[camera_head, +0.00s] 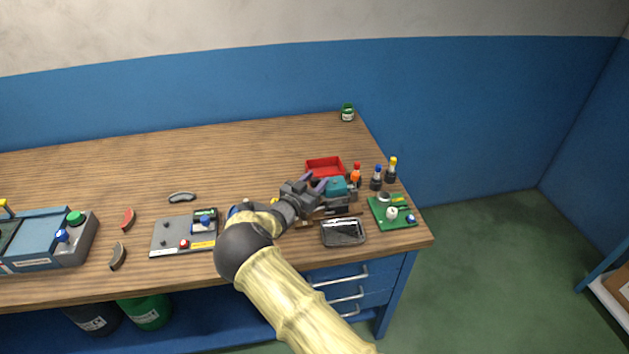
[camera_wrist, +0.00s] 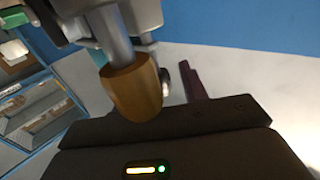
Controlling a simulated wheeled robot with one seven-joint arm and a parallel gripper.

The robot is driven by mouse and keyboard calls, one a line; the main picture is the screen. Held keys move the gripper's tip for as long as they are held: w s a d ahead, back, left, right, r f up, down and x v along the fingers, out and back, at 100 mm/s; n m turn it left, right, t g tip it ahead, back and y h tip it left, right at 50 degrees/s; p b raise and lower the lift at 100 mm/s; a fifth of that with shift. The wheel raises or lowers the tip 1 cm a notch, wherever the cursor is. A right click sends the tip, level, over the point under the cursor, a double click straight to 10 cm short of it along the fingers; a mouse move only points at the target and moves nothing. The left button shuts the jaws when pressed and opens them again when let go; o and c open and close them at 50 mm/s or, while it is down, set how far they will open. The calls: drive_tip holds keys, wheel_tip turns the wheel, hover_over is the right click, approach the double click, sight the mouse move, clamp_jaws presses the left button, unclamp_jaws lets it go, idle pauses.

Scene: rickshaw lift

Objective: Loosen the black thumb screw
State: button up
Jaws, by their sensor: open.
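My gripper (camera_head: 313,183) is open, with its purple fingertips apart over the teal device (camera_head: 336,187) near the right end of the workbench. The jaws look empty, though the contact area is small. In the wrist view, one purple finger (camera_wrist: 193,82) shows beyond the dark gripper body. A brown cylinder (camera_wrist: 133,88) on a grey metal shaft (camera_wrist: 112,35) stands close in front of the camera. I cannot pick out the black thumb screw for sure in either view; my gripper and arm cover part of the teal device's surroundings.
A red bin (camera_head: 324,165) is behind the teal device. Small bottles (camera_head: 376,178) and a green circuit board (camera_head: 392,212) are to the right, a dark tray (camera_head: 343,232) in front. A grey panel (camera_head: 183,236) lies left.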

clamp_jaws()
